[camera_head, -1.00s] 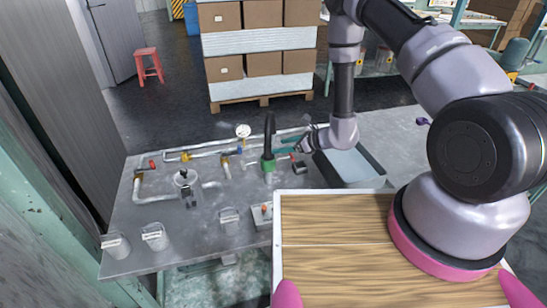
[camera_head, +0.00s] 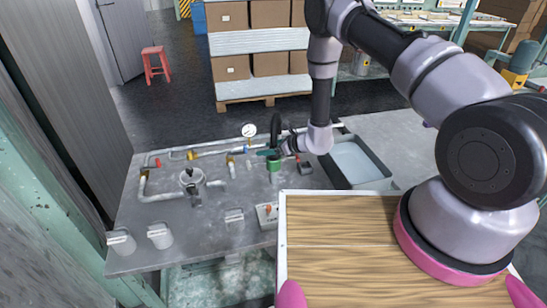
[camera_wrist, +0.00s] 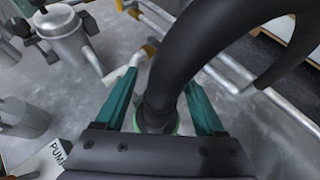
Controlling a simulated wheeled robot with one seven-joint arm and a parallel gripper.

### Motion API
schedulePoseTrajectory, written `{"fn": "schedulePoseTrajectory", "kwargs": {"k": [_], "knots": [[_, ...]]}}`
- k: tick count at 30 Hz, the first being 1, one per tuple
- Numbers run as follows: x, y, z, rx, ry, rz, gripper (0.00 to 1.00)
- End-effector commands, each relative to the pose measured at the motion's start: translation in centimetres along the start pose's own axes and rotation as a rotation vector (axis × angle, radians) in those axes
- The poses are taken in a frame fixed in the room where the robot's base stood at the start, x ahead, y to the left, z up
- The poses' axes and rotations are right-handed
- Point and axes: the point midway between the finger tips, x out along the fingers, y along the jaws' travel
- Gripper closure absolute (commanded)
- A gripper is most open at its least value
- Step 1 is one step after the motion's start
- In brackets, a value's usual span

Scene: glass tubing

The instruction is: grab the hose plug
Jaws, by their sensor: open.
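The black hose (camera_head: 276,128) rises in a bend from a green collar (camera_head: 274,164) on the grey table. I take this hose end with its collar as the hose plug. In the wrist view the thick black hose (camera_wrist: 172,75) runs between my teal fingers, with a bit of green (camera_wrist: 170,124) at its foot. My gripper (camera_head: 268,153) is open, with one finger on each side of the hose. It also shows in the wrist view (camera_wrist: 160,82). I cannot tell whether either finger touches the hose. The lower end of the plug is partly hidden by my gripper's body.
Pipes with a pressure gauge (camera_head: 249,130) run along the table's back. A metal pot (camera_head: 191,178) and pale cups (camera_head: 160,236) stand to the left. A grey basin (camera_head: 358,164) lies right of the hose. A wooden board (camera_head: 340,250) is in front.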

Motion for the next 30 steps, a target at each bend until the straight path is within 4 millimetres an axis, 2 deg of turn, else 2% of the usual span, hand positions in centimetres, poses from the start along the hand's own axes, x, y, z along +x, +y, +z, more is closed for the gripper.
{"fn": "schedulePoseTrajectory", "kwargs": {"k": [1, 2, 6, 7, 20, 30], "knots": [[0.0, 0.0, 0.0, 0.000, 0.000, 0.000, 0.29], [0.0, 0.0, 0.0, 0.000, 0.000, 0.000, 0.36], [0.0, 0.0, 0.0, 0.000, 0.000, 0.000, 0.90], [0.0, 0.0, 0.0, 0.000, 0.000, 0.000, 1.00], [-0.3, -0.1, 0.5, 0.000, -0.002, -0.001, 1.00], [-2.4, -0.1, 4.5, -0.002, -0.003, -0.001, 1.00]]}}
